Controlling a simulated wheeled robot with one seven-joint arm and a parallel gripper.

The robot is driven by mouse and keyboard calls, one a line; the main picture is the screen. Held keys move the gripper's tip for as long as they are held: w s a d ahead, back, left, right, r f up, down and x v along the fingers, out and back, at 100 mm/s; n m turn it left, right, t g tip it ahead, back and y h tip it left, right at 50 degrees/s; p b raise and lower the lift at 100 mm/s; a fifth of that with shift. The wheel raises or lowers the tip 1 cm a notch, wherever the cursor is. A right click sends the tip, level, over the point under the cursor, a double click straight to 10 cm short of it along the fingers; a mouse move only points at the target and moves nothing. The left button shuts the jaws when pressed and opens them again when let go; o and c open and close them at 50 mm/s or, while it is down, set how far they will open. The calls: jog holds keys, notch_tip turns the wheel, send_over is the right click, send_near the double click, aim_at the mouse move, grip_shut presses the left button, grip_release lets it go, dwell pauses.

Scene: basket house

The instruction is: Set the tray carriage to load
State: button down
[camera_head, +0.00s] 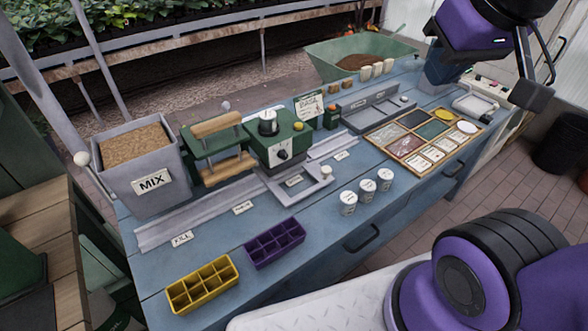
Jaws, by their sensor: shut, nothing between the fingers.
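The tray carriage (308,187) is a flat grey plate with a small pale knob (327,170). Small white labels stand along the rail's front edge: a left one (181,239), a middle one (243,207) and a right one (341,155). Their words are too small to read surely. No seed tray lies on the carriage. My gripper (530,95) is at the upper right, shut and empty, well away from the carriage.
A grey MIX bin (150,190) and a green press-like stand (217,148) are behind the rail. A yellow tray (202,285), a purple tray (274,243) and three white pots (367,191) stand in front. A sectioned board (463,149) lies at right.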

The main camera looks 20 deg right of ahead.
dwell(0.3)
jog(key=c, duration=1.2)
grip_release()
jog(key=shift+w, duration=0.25)
jog(key=o, duration=0.5)
jog(key=w+f+n, duration=0.1)
jog(key=w, duration=0.2)
jog(key=w+f+n+g, duration=0.1)
jog(key=w, duration=0.2)
jog(key=w+f+n, duration=0.1)
jog(key=w, duration=0.2)
jog(key=shift+f, duration=0.15)
jog(key=shift+c, duration=0.2)
jog(key=n+g, duration=0.4)
jog(key=n, duration=0.6)
send_over(326, 169)
notch_tip(326, 169, down, 30)
notch_tip(326, 169, down, 10)
jog(key=shift+f, duration=0.1)
